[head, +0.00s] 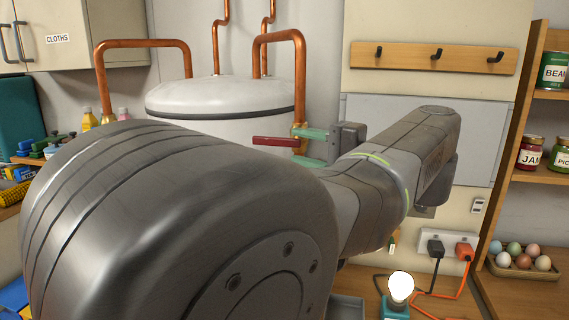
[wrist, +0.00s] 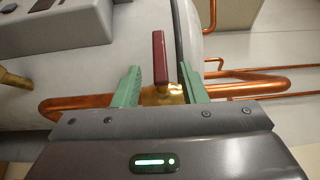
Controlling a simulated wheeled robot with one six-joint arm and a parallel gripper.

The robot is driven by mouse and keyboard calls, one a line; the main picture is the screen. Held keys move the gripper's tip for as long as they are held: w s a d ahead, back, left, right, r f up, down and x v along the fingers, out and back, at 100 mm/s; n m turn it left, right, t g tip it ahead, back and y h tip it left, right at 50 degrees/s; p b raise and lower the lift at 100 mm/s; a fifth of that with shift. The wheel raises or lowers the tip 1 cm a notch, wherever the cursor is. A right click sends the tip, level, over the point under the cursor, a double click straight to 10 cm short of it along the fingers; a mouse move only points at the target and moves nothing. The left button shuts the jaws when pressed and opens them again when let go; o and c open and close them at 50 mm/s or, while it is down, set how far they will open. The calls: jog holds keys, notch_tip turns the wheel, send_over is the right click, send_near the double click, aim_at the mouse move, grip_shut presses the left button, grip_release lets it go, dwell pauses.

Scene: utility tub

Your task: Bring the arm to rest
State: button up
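My gripper (head: 309,148) is in front of the white tank in the head view, with its two green fingers apart. In the wrist view my gripper (wrist: 159,68) is open, with a gap between the fingers and nothing held. A red lever handle (wrist: 159,55) on a brass valve (wrist: 166,95) shows between the fingers there, with space on both sides. In the head view the red lever (head: 275,141) points left, roughly level, and the brass valve (head: 300,134) is partly hidden. My arm hides much of the middle of the head view.
A white tank (head: 222,95) with copper pipes (head: 147,43) stands behind the gripper. A hook rail (head: 433,57) is on the wall. Shelves with jars (head: 530,152) and an egg tray (head: 521,267) are at the right. A lit bulb (head: 401,287) stands low in front.

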aim_at(282, 142)
jog(key=shift+p+x, duration=0.45)
jog(key=shift+x, duration=2.65)
jog(key=b+v, duration=0.2)
jog(key=v, duration=1.2)
jog(key=p+x, duration=0.2)
jog(key=x, duration=1.1)
jog(key=shift+w+a, duration=0.2)
jog(key=shift+a, duration=0.2)
jog(key=shift+w+a+r+p, duration=0.15)
jog(key=shift+p, duration=0.3)
jog(key=shift+f+n+g+h+p, duration=0.4)
jog(key=shift+g+h+p, duration=0.15)
jog(key=shift+h, duration=0.25)
jog(key=shift+f, duration=0.1)
jog(key=shift+f, duration=0.1)
